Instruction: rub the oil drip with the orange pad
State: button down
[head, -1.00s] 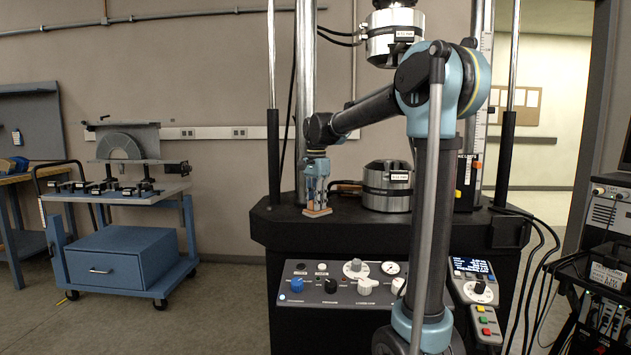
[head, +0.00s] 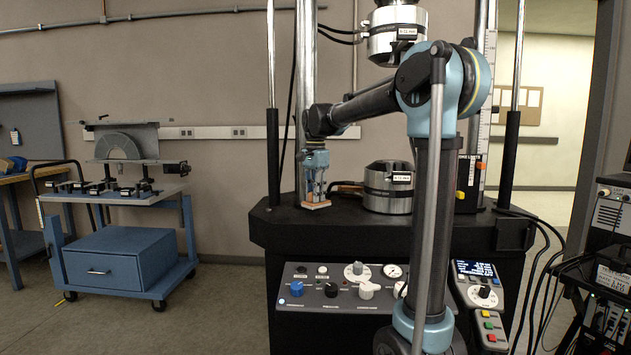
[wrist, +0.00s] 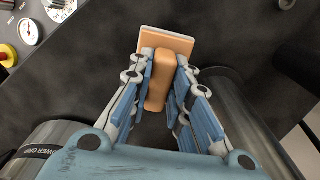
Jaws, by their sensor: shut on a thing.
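My gripper (head: 313,182) is low over the left part of the black machine table (head: 345,232), left of the lower grip cylinder. In the wrist view my gripper (wrist: 160,88) has its fingers on both sides of the orange pad's upright handle (wrist: 160,78). The orange pad (wrist: 168,40) has a flat, paler base beyond the fingertips; the pad also shows at the table top in the head view (head: 316,205). It looks close to or on the table, but contact cannot be told. I cannot make out the oil drip in either view.
The silver lower grip (head: 387,188) stands right of my gripper, with the upper grip (head: 396,35) above. A steel column (head: 305,75) rises behind my gripper. The control panel (head: 345,285) is on the front below. Table surface in front of the pad is clear.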

jog(key=shift+w+d+r, duration=0.1)
jog(key=shift+d+r, duration=0.2)
jog(key=shift+r, duration=0.2)
jog(key=shift+d+r, duration=0.1)
jog(key=shift+r, duration=2.1)
